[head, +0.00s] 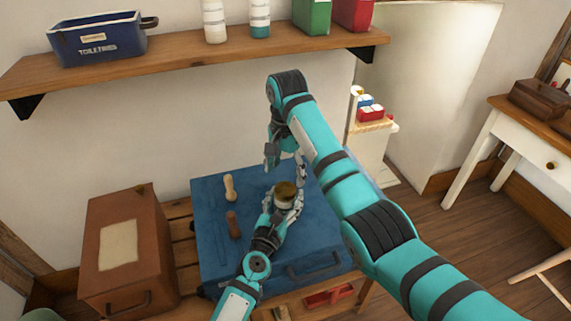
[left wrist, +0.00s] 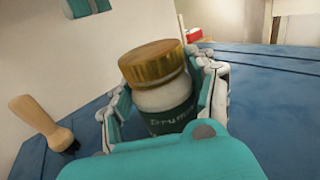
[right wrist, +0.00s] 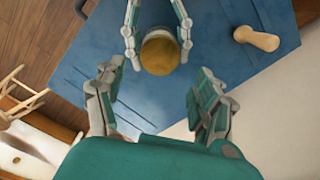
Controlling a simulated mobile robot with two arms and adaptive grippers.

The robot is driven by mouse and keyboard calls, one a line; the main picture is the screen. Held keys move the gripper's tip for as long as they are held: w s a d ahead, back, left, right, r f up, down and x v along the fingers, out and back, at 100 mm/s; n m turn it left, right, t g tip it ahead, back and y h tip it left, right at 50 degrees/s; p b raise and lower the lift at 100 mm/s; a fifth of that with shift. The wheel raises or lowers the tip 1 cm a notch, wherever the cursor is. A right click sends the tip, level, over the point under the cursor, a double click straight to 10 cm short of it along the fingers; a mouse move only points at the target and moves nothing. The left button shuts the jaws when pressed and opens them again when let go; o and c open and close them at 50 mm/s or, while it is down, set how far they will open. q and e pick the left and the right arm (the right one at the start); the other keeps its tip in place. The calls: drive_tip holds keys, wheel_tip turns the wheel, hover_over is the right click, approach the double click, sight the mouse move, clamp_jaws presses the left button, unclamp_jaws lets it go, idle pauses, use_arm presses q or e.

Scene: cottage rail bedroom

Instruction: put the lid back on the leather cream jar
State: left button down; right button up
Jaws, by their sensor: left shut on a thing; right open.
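The jar (left wrist: 165,97) has a pale body and a dark green label with partly readable lettering. The gold-brown lid (left wrist: 152,64) sits on top of it; I cannot tell whether it is fully tightened. My left gripper (head: 284,206) is shut around the jar body, with fingers on both sides, over the blue case. My right gripper (head: 286,163) is open and empty above the jar, fingers pointing down. In the right wrist view, the lid (right wrist: 160,53) lies just beyond the open right fingers (right wrist: 156,95), held between the left fingers.
The blue case (head: 215,260) has a pale wooden-handled brush (head: 229,187) and a darker one (head: 233,225) standing on it. A brown box (head: 125,250) is at the left. A shelf (head: 190,50) with a toiletries bin (head: 98,40) runs above. Open floor lies right.

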sight(285, 189)
drive_tip(key=n, duration=0.4)
drive_tip(key=r+n, duration=0.1)
drive_tip(key=n, duration=0.2)
drive_tip(key=shift+w+a, duration=0.1)
drive_tip(key=shift+w, duration=0.05)
drive_tip(key=n, duration=0.4)
drive_tip(key=shift+r+n, duration=0.2)
drive_tip(key=shift+n, duration=0.1)
drive_tip(key=n, duration=0.4)
drive_tip(key=shift+r+n, duration=0.25)
drive_tip(key=shift+n, duration=0.05)
drive_tip(key=n, duration=0.4)
drive_tip(key=shift+a+r+n, duration=0.1)
drive_tip(key=shift+r+n, duration=0.1)
drive_tip(key=shift+n, duration=0.2)
drive_tip(key=n, duration=0.4)
drive_tip(key=shift+r, duration=0.1)
drive_tip(key=n, duration=0.4)
drive_tip(key=shift+s+r+n, duration=0.15)
drive_tip(key=shift+s+n, duration=0.05)
drive_tip(key=shift+n, duration=0.1)
drive_tip(key=n, duration=0.4)
drive_tip(key=shift+s+n, duration=0.15)
drive_tip(key=shift+n, duration=0.25)
drive_tip(key=shift+f, duration=4)
